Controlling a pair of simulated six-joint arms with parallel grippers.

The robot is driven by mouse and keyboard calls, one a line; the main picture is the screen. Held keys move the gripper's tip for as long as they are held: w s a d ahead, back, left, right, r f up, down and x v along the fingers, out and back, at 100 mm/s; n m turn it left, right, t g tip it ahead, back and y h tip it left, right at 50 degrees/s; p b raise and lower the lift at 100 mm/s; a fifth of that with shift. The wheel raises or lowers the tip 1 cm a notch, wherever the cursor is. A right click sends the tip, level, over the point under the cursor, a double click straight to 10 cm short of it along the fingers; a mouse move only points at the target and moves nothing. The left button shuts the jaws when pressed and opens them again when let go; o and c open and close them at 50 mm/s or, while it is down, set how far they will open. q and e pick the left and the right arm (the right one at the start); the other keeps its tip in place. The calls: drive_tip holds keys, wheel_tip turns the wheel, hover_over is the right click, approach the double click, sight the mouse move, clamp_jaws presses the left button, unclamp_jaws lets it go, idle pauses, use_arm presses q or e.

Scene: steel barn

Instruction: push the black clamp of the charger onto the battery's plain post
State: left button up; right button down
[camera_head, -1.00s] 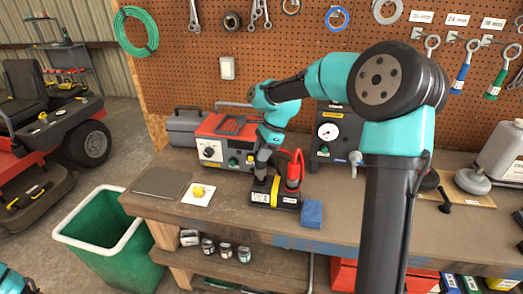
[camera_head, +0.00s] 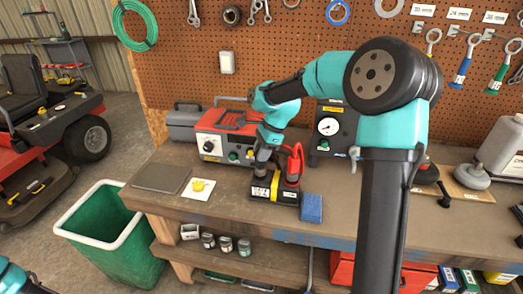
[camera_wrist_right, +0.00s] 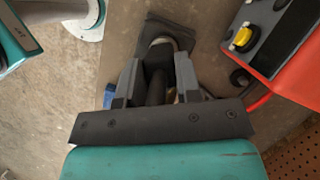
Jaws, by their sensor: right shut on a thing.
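The black battery (camera_head: 285,197) with a yellow band stands on the workbench. A red clamp (camera_head: 293,170) with a red cable sits at its right end. My right gripper (camera_head: 262,163) is over the battery's left end, pointing down. It is shut on the black clamp, a dark piece (camera_wrist_right: 155,88) between the two grey fingers in the right wrist view. The plain post is hidden by the gripper and clamp, so I cannot tell whether the clamp touches it. The red charger (camera_head: 222,143) stands behind the battery. My left gripper is out of view.
A blue block (camera_head: 311,208) lies just right of the battery. A yellow item (camera_head: 199,185) on a white card and a dark flat mat (camera_head: 160,178) lie to the left. A black gauge box (camera_head: 328,130) stands behind right. A green bin (camera_head: 110,240) stands below the bench.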

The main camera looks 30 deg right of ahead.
drive_tip(key=shift+f, duration=0.15)
drive_tip(key=c, duration=0.7)
unclamp_jaws()
drive_tip(key=shift+c, duration=0.2)
drive_tip(key=v, duration=1.7)
drive_tip(key=shift+r, duration=0.2)
drive_tip(key=shift+r, duration=0.1)
drive_tip(key=shift+r, duration=2.4)
